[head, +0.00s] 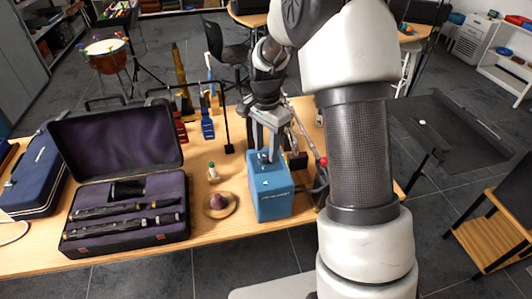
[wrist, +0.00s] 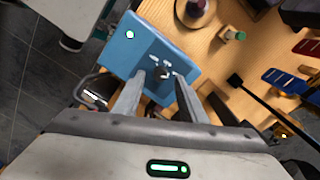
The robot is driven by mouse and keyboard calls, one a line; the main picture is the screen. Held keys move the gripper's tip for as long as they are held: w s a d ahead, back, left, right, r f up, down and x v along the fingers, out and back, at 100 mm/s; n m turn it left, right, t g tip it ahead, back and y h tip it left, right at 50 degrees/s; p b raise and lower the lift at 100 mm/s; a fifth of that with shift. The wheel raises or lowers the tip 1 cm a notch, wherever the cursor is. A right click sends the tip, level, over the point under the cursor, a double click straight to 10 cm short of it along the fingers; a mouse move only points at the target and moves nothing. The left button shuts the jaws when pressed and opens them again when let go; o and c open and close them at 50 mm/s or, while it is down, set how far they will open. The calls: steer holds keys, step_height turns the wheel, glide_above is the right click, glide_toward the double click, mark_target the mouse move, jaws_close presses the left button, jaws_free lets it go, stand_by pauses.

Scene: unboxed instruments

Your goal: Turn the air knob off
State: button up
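A blue box (head: 272,203) with white lettering stands on the table's front edge, right of the instrument case. Its top (wrist: 150,40) shows in the wrist view with a small round green-white spot (wrist: 129,34) near one corner. A small metallic knob-like fitting (wrist: 163,72) sits on the top, with pale markings beside it. My gripper (head: 266,157) points down at the box top. In the wrist view my gripper (wrist: 160,77) is open, its fingertips apart on either side of the fitting. I cannot tell whether they touch it.
An open black case (head: 125,215) with clarinet parts lies left on the table (head: 215,150). A cymbal-like disc (head: 220,206) and a small green-topped bottle (head: 213,172) stand just left of the box. Black stands and a red-tipped lever (head: 323,161) are close behind and right.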

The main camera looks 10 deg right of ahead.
mark_target(266, 159)
steer(key=shift+f, duration=1.15)
jaws_close()
steer(key=shift+n, duration=0.4)
steer(key=n, duration=0.4)
steer(key=shift+n, duration=0.4)
steer(key=n, duration=0.6)
